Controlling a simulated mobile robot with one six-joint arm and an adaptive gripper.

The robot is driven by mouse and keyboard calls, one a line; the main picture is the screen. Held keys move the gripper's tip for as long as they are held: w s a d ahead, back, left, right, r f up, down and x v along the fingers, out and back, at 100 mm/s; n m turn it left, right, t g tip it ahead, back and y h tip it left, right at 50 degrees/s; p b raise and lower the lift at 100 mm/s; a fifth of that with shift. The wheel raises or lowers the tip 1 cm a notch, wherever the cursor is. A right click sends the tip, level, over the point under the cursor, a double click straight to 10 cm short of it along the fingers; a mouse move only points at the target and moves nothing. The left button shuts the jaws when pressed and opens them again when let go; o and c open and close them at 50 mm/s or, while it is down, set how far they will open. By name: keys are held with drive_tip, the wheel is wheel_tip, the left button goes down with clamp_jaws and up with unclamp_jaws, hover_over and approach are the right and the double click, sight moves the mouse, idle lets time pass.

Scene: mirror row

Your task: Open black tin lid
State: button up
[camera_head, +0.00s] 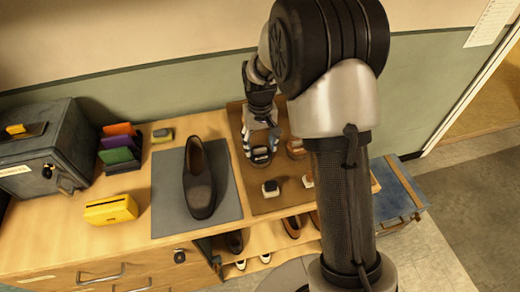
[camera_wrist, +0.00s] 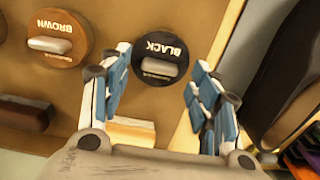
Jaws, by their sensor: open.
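The black tin (camera_wrist: 150,72) is a round, dark tin marked "BLACK", with a pale grey raised grip (camera_wrist: 160,66) across its lid. The lid looks to be on. In the head view the tin (camera_head: 261,158) sits on a brown mat (camera_head: 268,207) on the bench. My gripper (camera_wrist: 160,60) is open, one blue-padded finger on each side of the tin in the wrist view. In the head view my gripper (camera_head: 260,143) points down just above the tin. I cannot tell whether the fingers touch it, and nothing is held.
A brown tin (camera_wrist: 60,30) sits beside the black one. Brushes (camera_head: 271,188) lie on the mat's near part. A dark shoe (camera_head: 200,185) stands on a grey mat (camera_head: 168,212). A yellow box (camera_head: 111,210), coloured holders (camera_head: 118,155) and a grey safe (camera_head: 40,165) stand left.

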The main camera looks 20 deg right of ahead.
drive_tip(key=shift+f, duration=0.9)
clamp_jaws()
